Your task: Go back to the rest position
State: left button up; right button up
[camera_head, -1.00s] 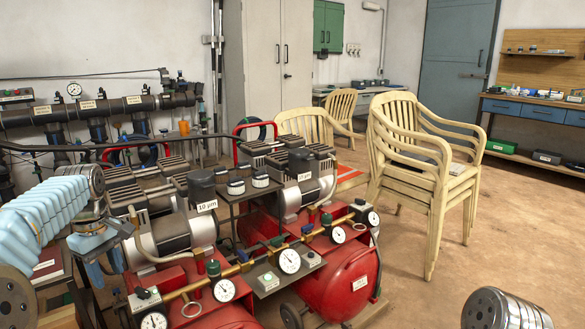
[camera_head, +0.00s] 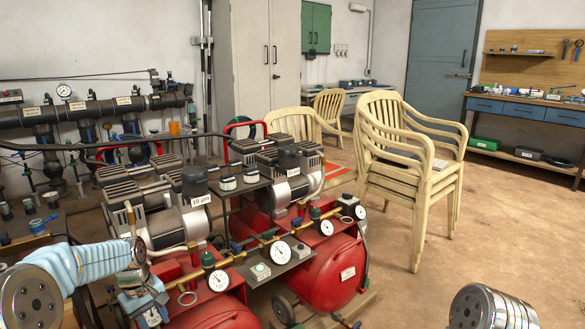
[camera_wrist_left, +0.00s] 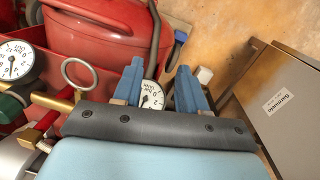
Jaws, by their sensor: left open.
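My left gripper (camera_head: 150,312) is at the lower left of the head view, over the near side of the red compressors. In the left wrist view its two blue fingers (camera_wrist_left: 160,82) stand apart with nothing held. My right gripper is out of view; only a metal part of my right arm shows at the lower right of the head view.
Red compressor tanks (camera_head: 318,268) with brass piping and gauges (camera_head: 281,252) stand close by the left arm. A grey cabinet (camera_wrist_left: 285,105) is at the right of the wrist view. Stacked cream chairs (camera_head: 410,170) stand behind. The floor (camera_head: 500,235) at right is clear.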

pick_arm(q)
jog(key=s+d+f+m+h, duration=0.1)
jog(key=s+d+f+m, duration=0.15)
jog(key=d+f, duration=0.35)
jog(key=s+d+f+m, duration=0.1)
jog(key=s+d+f, duration=0.3)
jog(key=f, duration=0.4)
jog(key=s+d+f+m+h, duration=0.1)
jog(key=s+d+f+m, duration=0.15)
jog(key=d+f, duration=0.3)
jog(key=s+d+f+m, duration=0.1)
jog(key=s+d+f, duration=0.2)
jog(key=s, duration=0.4)
jog(key=s+d+f+m+h, duration=0.1)
jog(key=s+d+f, duration=0.2)
jog(key=s+d, duration=0.2)
jog(key=s, duration=0.3)
jog(key=shift+s+f, duration=0.15)
jog(key=shift+s, duration=0.15)
